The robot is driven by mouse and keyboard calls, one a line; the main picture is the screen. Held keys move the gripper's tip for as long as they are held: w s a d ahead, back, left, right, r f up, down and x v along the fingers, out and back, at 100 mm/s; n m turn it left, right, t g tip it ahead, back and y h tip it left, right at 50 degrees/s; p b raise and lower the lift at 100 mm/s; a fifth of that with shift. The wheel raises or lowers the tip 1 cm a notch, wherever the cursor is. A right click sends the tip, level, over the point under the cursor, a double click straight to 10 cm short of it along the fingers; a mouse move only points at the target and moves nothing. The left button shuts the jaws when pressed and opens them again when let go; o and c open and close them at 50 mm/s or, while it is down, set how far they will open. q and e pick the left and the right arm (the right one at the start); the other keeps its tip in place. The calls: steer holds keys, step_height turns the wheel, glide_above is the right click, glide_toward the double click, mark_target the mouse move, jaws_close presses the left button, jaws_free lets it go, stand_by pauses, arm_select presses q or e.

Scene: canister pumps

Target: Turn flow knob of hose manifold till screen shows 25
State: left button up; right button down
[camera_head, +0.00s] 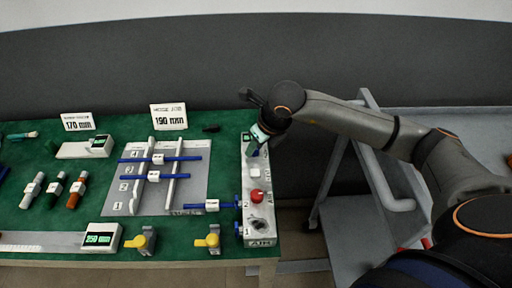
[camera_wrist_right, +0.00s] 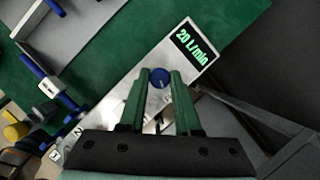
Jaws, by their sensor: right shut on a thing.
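The hose manifold (camera_head: 262,222) is a long pale block at the right end of the green table, with a red knob (camera_head: 257,196) on its top. Its screen (camera_wrist_right: 192,46) reads 20 L/min in the right wrist view. The blue flow knob (camera_wrist_right: 160,78) is beside the screen, between the fingertips of my right gripper (camera_wrist_right: 160,85). The gripper is shut on the knob. In the head view my right gripper (camera_head: 260,138) reaches down over the manifold's far end and hides the knob. My left gripper is not in view.
Blue hose ends (camera_head: 208,206) meet the manifold's left side. A grey rack (camera_head: 195,190) with blue rods stands left of it. Yellow valves (camera_head: 212,241) are at the front edge. A grey frame (camera_head: 345,170) stands to the right.

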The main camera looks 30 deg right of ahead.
steer(key=shift+m, duration=0.4)
steer(key=c, duration=0.6)
jaws_free()
steer(key=a+v, duration=0.1)
steer(key=v, duration=1.1)
steer(key=shift+s+d+r, duration=0.2)
steer(key=shift+d+r, duration=0.05)
steer(key=shift+d, duration=0.1)
steer(key=shift+r, duration=0.1)
